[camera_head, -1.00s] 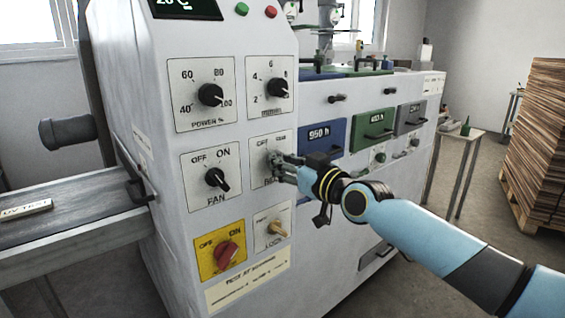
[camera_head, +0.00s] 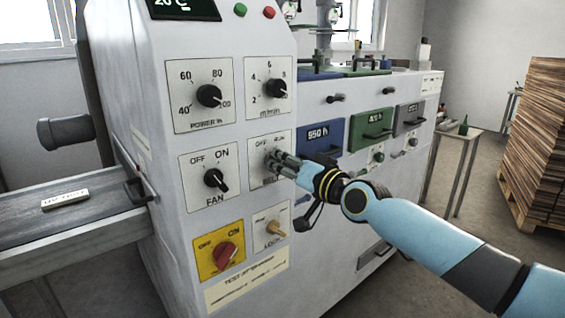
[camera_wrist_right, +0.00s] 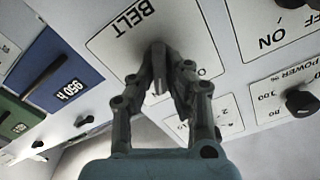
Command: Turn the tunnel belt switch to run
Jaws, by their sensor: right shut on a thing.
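The tunnel belt switch (camera_wrist_right: 158,62) is a dark knob on a white plate (camera_wrist_right: 118,32) marked BELT in the right wrist view. In the head view its plate (camera_head: 258,143) shows OFF and RUN at the top, and my gripper hides most of the knob. My right gripper (camera_head: 275,160) reaches it from the right and is shut on the knob; the fingers (camera_wrist_right: 160,80) close around it in the right wrist view. Where the knob points cannot be told. My left gripper is not in view.
Nearby on the panel are the fan knob (camera_head: 216,180), the speed knob (camera_head: 276,90), a red knob on yellow (camera_head: 225,254) and the brass lock (camera_head: 276,228). A conveyor (camera_head: 60,225) runs at left.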

